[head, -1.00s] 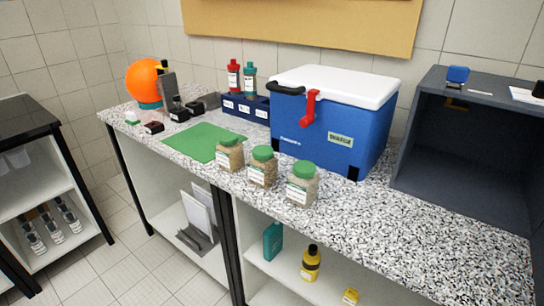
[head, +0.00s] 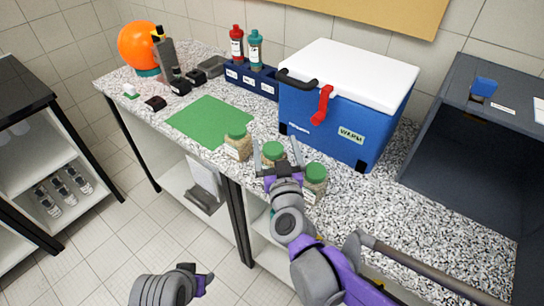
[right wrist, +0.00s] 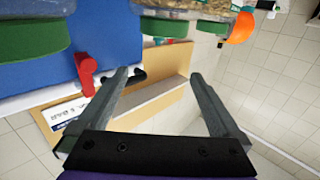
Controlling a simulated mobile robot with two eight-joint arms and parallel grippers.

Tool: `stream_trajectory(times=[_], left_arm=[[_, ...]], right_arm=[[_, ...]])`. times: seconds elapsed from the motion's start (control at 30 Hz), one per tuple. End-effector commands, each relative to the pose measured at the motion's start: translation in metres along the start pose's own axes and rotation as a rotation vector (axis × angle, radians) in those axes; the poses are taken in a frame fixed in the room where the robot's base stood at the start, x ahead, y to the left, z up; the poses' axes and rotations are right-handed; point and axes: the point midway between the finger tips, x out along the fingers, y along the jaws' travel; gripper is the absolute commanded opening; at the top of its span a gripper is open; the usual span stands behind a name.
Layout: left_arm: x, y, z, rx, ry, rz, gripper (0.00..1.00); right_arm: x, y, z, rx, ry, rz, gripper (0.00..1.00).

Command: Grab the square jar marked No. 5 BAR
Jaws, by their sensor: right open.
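Three clear jars with green lids and grainy beige contents stand in a row near the counter's front edge: a left jar (head: 237,144), a middle jar (head: 272,150) and a right jar (head: 315,182). Their labels are too small to read. My right gripper (head: 276,158) is open and empty, overlapping the middle jar in the head view. In the right wrist view the fingers (right wrist: 160,85) are apart with nothing between them; the lids of the right jar (right wrist: 30,38), middle jar (right wrist: 165,27) and left jar (right wrist: 213,27) show beyond, upside down. A piece of my left arm shows at the bottom; its jaws are unclear.
A blue cooler (head: 325,118) with a white lid stands behind the jars. A green mat (head: 208,121) lies to their left. A dark rack (head: 252,82) holds red and teal bottles. A grey open box (head: 470,140) stands at right. Speckled counter (head: 400,215) is clear at the front right.

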Motion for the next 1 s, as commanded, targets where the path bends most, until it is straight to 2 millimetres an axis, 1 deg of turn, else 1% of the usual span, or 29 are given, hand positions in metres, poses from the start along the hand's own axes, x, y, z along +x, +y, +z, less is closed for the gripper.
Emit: stream_trajectory(times=[0.03, 0.23, 0.27, 0.3, 0.4, 0.57, 0.8, 0.9, 1.0], left_arm=[[0.003, 0.0, 0.002, 0.0, -0.001, 0.0, 0.5], [0.01, 0.0, 0.007, 0.0, -0.004, 0.0, 0.5], [0.01, 0.0, 0.007, 0.0, -0.004, 0.0, 0.5], [0.008, 0.0, 0.005, 0.0, -0.003, 0.0, 0.5], [0.007, 0.0, 0.005, 0.0, -0.003, 0.0, 0.5], [0.006, 0.0, 0.004, 0.0, -0.003, 0.0, 0.5], [0.003, 0.0, 0.002, 0.0, -0.001, 0.0, 0.5], [0.003, 0.0, 0.001, 0.0, -0.001, 0.0, 0.5], [0.003, 0.0, 0.002, 0.0, -0.001, 0.0, 0.5]], right_arm=[[0.001, 0.0, 0.014, 0.0, -0.001, 0.0, 1.0], [0.0, 0.0, 0.056, -0.001, -0.001, 0.0, 1.0], [0.003, 0.0, 0.058, -0.001, -0.001, 0.0, 1.0], [0.011, 0.0, 0.054, 0.0, 0.0, 0.0, 1.0], [0.021, 0.0, 0.054, -0.001, 0.0, 0.0, 1.0], [0.031, 0.0, 0.053, 0.0, 0.0, 0.0, 1.0], [0.066, 0.0, 0.053, 0.0, 0.0, 0.0, 1.0], [0.074, 0.0, 0.053, -0.001, 0.0, 0.0, 1.0], [0.076, 0.0, 0.053, -0.001, 0.0, -0.001, 1.0]])
